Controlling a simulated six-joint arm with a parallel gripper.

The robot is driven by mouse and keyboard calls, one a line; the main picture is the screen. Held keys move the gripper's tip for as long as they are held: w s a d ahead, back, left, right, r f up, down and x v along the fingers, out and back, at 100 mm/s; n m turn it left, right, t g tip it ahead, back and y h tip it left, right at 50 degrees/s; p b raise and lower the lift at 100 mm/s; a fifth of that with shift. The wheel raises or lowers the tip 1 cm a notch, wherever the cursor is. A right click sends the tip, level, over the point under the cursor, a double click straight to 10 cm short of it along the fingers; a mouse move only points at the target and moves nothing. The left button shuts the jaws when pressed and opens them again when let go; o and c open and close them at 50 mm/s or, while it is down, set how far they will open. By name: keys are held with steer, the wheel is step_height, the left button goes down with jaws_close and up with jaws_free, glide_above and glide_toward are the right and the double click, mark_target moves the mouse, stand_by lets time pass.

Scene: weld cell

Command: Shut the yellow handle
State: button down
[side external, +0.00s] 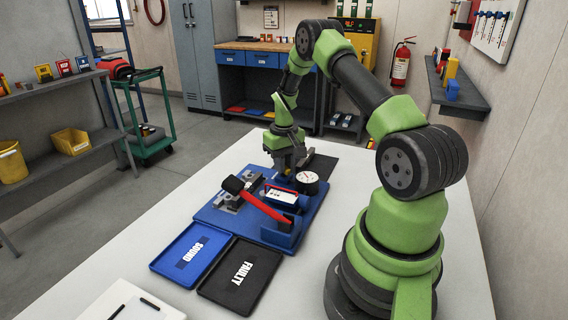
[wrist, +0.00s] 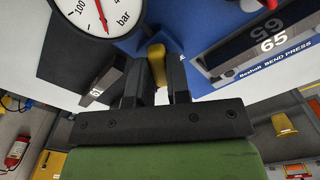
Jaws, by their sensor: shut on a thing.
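The yellow handle (wrist: 157,62) shows in the wrist view between the two dark fingers of my gripper (wrist: 159,82), which is shut on it. Only part of the handle shows; its lower part is hidden by the fingers. In the side external view my gripper (side external: 290,162) reaches down at the far side of the blue bend press fixture (side external: 215,218), behind the round gauge. I cannot make out the handle there. The white-faced gauge (side external: 308,179) stands close beside my gripper; it also shows at the upper left of the wrist view (wrist: 92,12).
A red lever (side external: 262,206) with a black end slants over the fixture. A blue tray marked SOUND (side external: 166,267) and a black tray marked FAULTY (side external: 215,289) lie in front. A label reading 65 (wrist: 270,43) sits right of the handle.

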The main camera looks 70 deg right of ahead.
steer(key=m, duration=1)
steer(key=shift+m, duration=0.4)
stand_by(0.4)
steer(key=c, duration=1.1)
jaws_free()
step_height(320, 180, up, 10)
steer(key=shift+r, duration=0.1)
